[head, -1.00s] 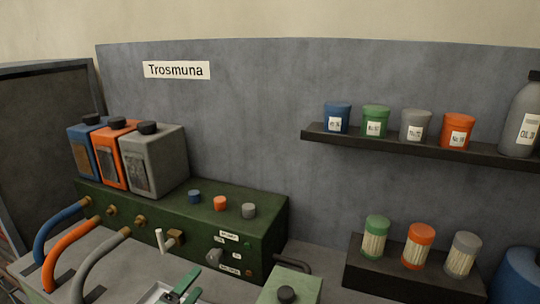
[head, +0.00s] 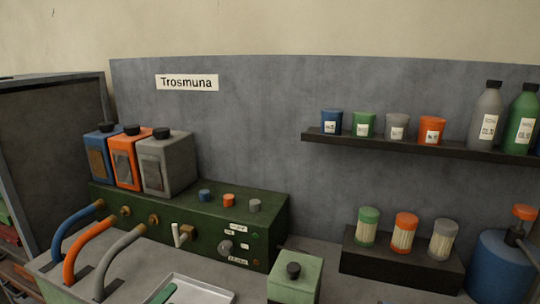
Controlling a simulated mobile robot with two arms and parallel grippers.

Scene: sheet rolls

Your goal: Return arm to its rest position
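Neither of my arms nor grippers shows in the head view now. The view holds the bench area with a dark green machine (head: 150,204) against a grey back panel (head: 260,100) with a "Trosmuna" sign. Blue (head: 97,165), orange (head: 124,170) and grey (head: 153,174) canisters stand on the machine. Blue, orange and grey hoses (head: 122,246) bend down from its front. A metal tray (head: 205,291) at the bottom edge holds a green-handled item (head: 161,295), partly cut off.
A pale green box with a black knob (head: 295,280) stands at the front. A dark shelf (head: 390,144) carries small pots and bottles. Striped jars stand on a black block (head: 385,264). A blue can (head: 500,265) is at right. A dark cabinet (head: 55,150) is at left.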

